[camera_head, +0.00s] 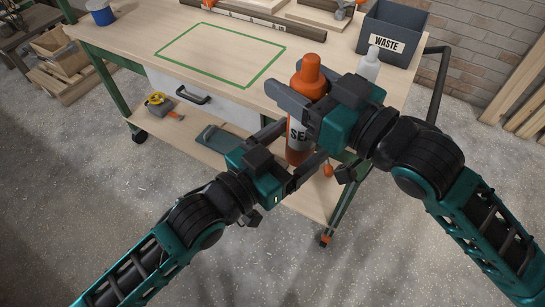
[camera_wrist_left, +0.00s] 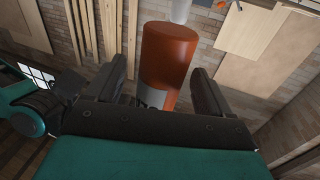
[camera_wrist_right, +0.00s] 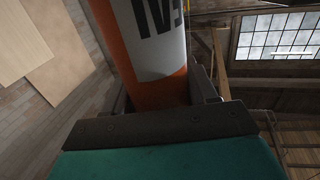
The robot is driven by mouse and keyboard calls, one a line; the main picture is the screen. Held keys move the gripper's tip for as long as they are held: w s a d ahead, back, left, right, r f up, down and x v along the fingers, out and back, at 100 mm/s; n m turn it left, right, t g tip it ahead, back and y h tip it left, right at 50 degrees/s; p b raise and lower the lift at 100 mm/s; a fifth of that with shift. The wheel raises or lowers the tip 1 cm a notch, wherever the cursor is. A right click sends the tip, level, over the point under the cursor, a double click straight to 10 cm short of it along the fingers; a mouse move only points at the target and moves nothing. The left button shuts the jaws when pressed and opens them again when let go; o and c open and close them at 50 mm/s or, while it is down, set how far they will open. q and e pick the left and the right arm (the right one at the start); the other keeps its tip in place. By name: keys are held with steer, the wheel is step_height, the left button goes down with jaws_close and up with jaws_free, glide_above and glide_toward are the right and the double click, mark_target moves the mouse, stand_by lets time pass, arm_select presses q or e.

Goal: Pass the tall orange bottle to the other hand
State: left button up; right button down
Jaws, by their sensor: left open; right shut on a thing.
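The tall orange bottle (camera_head: 297,151) has a white label with dark letters and is held roughly upright in front of the workbench. My right gripper (camera_head: 291,103) is shut on its upper part; the right wrist view shows the bottle (camera_wrist_right: 152,45) between the fingers. My left gripper (camera_head: 294,156) is open, with its fingers on either side of the bottle's lower part. In the left wrist view the bottle's orange base (camera_wrist_left: 168,58) lies between the open fingers (camera_wrist_left: 166,90), with gaps on both sides.
The workbench (camera_head: 130,38) has a green taped rectangle (camera_head: 220,55) on its top. A grey waste bin (camera_head: 392,32) and a white bottle (camera_head: 369,65) stand at its right. A lower shelf (camera_head: 310,200) lies below the bottle.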

arm_select(q)
steer(key=shift+x, duration=1)
steer(key=shift+s, duration=0.1)
steer(key=c, duration=1.2)
arm_select(e)
steer(key=shift+r, duration=0.1)
arm_select(q)
steer(key=shift+r, duration=0.1)
steer(key=shift+c, duration=0.4)
arm_select(e)
steer(key=shift+c, duration=1.2)
jaws_free()
